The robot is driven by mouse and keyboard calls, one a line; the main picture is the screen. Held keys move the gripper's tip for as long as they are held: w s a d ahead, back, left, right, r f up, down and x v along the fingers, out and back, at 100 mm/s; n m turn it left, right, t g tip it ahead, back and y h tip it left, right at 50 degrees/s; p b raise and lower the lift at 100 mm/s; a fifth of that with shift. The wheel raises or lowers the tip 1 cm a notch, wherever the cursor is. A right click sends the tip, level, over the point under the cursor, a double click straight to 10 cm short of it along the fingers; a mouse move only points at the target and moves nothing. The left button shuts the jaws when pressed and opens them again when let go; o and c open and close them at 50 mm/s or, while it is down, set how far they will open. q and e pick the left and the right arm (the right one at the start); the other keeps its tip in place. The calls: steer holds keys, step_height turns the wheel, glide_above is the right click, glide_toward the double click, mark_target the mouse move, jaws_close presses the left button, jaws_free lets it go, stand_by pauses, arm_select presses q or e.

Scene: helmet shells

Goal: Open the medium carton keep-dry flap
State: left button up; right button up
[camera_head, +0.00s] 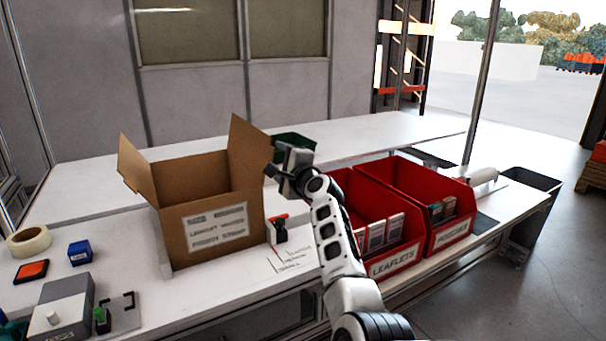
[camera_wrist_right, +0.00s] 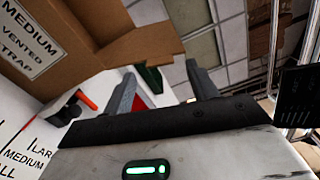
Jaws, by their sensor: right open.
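The brown cardboard carton (camera_head: 178,200) stands on the white bench with its top open. Its left flap (camera_head: 133,168) and right flap (camera_head: 249,152) stick up and outward. No keep-dry wording can be read on either flap. The carton's front label shows the word MEDIUM in the right wrist view, where a brown flap (camera_wrist_right: 143,46) reaches toward the fingers. My right gripper (camera_head: 281,172) is just right of the right flap, at about the height of the carton's rim. Its jaws (camera_wrist_right: 161,75) are open, with no carton edge clearly between them. My left gripper is out of view.
Two red bins (camera_head: 398,262) holding small boxes stand right of my right arm. A green bin (camera_head: 292,141) lies behind the gripper. A small red-and-black item (camera_head: 280,229) stands beside the carton. Tape (camera_head: 29,241) and stamp items lie at left.

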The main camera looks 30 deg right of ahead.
steer(key=s, duration=1.3)
steer(key=shift+d, duration=0.45)
steer(key=shift+s, duration=0.1)
